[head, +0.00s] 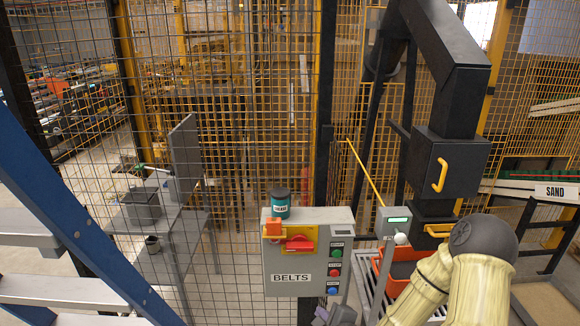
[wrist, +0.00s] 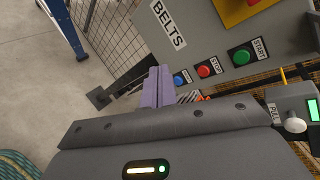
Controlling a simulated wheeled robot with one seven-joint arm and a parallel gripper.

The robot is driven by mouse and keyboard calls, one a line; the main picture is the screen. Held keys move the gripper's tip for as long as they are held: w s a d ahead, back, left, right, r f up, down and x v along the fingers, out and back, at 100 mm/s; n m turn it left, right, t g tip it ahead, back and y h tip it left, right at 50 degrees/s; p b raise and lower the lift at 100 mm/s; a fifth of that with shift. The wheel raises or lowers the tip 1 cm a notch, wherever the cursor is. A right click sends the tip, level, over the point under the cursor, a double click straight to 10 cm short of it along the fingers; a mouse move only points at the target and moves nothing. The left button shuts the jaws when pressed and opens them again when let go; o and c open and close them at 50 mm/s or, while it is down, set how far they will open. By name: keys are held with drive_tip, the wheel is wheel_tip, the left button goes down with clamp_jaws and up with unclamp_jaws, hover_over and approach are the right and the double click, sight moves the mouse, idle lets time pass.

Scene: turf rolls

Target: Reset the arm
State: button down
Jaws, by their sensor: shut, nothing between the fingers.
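My gripper (head: 335,316) is at the bottom of the head view, in front of and below the grey BELTS control box (head: 282,262). In the wrist view its purple fingers (wrist: 156,74) are together with nothing between them. The fingertips appear beside the blue button (wrist: 181,78); I cannot tell whether they touch anything. The box also carries a red STOP button (wrist: 208,68), a green START button (wrist: 243,54) and a red handle (head: 300,246) on a yellow plate. The blue button's label is too small to read.
A teal tin (head: 281,204) stands on the box. To its right is a small grey unit (head: 394,222) with a green display and a white pull knob (wrist: 294,124). Mesh fencing (head: 225,110) stands behind. An orange crate (head: 387,273) sits under a black machine (head: 447,165).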

drive_tip(key=s+d+r+n+g+h, duration=0.2)
drive_tip(key=s+d+r+n+g, duration=0.1)
drive_tip(key=s+n, duration=0.5)
drive_tip(key=s+d+r+n+g+h, duration=0.3)
drive_tip(key=s+r+n+g, duration=0.3)
drive_tip(key=n, duration=0.5)
wheel_tip(320, 180, up, 2)
drive_tip(key=shift+s+d+n, duration=0.3)
drive_tip(key=shift+s+n, duration=0.1)
drive_tip(key=shift+s, duration=0.7)
drive_tip(key=shift+d, duration=0.15)
